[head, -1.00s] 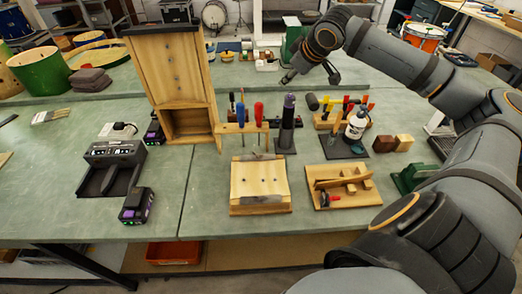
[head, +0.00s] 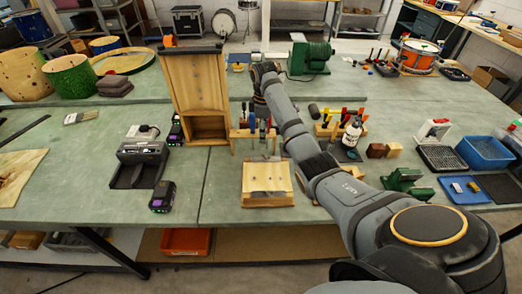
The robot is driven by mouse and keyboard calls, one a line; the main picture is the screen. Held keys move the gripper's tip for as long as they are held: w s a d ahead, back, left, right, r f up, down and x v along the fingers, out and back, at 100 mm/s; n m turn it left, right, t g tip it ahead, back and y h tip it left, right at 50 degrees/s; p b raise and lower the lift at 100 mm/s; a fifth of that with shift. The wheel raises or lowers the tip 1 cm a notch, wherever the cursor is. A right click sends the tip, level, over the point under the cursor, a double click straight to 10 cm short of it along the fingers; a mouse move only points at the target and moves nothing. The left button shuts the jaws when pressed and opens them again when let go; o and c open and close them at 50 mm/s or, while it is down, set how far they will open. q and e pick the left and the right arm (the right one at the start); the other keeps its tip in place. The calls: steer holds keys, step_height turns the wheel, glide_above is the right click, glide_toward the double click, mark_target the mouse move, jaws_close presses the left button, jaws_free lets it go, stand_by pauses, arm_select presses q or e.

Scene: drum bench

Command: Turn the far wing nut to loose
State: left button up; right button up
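I cannot make out a wing nut clearly. A pale wooden block (head: 266,178) with grey strips and small dark marks stands near the bench's front edge. A tall wooden cabinet (head: 194,82) stands behind it to the left, with small dark spots on its face. My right arm reaches across the bench. My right gripper (head: 262,99) is at its far end, above and behind the tool rack, apart from the block. It is small and partly hidden by the wrist, so its fingers are unclear. My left gripper is out of view.
A tool rack (head: 243,133) with screwdrivers stands behind the block. A white bottle (head: 352,131), brown blocks (head: 376,151) and a green tool (head: 403,180) lie right of my arm. A black charger (head: 140,163) sits at left. The front left bench is mostly clear.

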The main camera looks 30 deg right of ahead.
mark_target(266, 157)
steer(key=s+f+p, duration=0.1)
steer(key=s+f, duration=0.1)
steer(key=shift+s+d+f, duration=0.15)
steer(key=shift+s+f, duration=0.1)
steer(key=shift+f, duration=0.1)
steer(key=f, duration=0.3)
steer(key=shift+w+f+p, duration=0.3)
steer(key=shift+f+p, duration=0.05)
steer(key=f, duration=0.2)
steer(key=shift+w+f, duration=0.3)
steer(key=shift+s+f, duration=0.2)
steer(key=shift+s, duration=0.05)
steer(key=shift+w, duration=0.1)
steer(key=shift+c, duration=1.1)
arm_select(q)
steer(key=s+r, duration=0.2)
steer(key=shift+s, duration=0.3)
arm_select(e)
jaws_close()
